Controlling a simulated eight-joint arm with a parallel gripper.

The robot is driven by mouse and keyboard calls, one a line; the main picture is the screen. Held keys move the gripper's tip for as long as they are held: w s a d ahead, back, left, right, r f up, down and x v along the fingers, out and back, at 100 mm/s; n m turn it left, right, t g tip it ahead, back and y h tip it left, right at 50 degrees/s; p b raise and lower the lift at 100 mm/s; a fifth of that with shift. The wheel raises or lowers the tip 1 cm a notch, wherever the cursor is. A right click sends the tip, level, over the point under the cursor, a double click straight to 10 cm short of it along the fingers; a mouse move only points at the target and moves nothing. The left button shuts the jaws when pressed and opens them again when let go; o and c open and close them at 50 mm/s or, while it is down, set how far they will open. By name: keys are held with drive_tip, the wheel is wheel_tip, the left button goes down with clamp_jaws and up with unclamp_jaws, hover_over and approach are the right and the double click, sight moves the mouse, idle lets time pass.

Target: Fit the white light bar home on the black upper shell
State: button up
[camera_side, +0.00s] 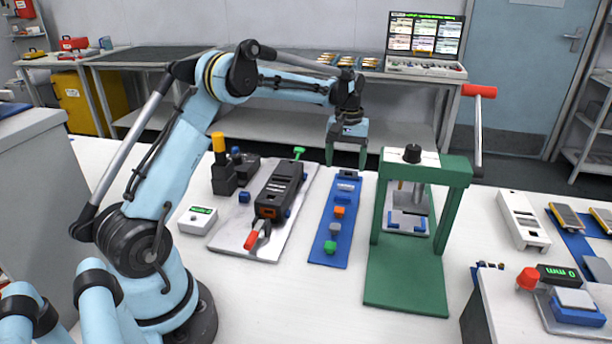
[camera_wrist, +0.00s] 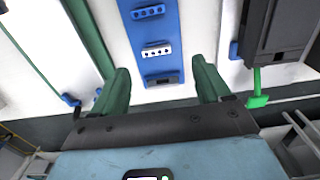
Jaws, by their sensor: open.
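My gripper (camera_side: 346,158) is open and empty, its two green fingers pointing down above the far end of the blue parts strip. In the wrist view the fingers (camera_wrist: 160,77) stand on either side of the strip. The white light bar (camera_wrist: 156,51) lies on the strip, with a row of dark dots along it, ahead of the fingertips and untouched. The black upper shell (camera_side: 277,190) sits in a fixture on a pale plate left of the strip in the side view. It also shows partly at the right edge of the wrist view (camera_wrist: 283,30).
The blue strip (camera_side: 323,256) also holds a blue bar (camera_wrist: 147,12), a dark part (camera_wrist: 163,80) and small orange, grey and green blocks. A green press (camera_side: 405,288) stands close on its right. A red-handled clamp (camera_side: 253,238) and a green-tipped lever (camera_side: 299,152) flank the shell.

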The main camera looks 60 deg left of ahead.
sight(346, 185)
drive_tip(key=shift+w+d+f, duration=0.1)
drive_tip(key=shift+w+f, duration=0.05)
drive_tip(key=shift+f, duration=1.45)
drive_tip(key=shift+w+d+f, duration=0.1)
drive_tip(key=shift+f, duration=1.45)
drive_tip(key=c, duration=1.1)
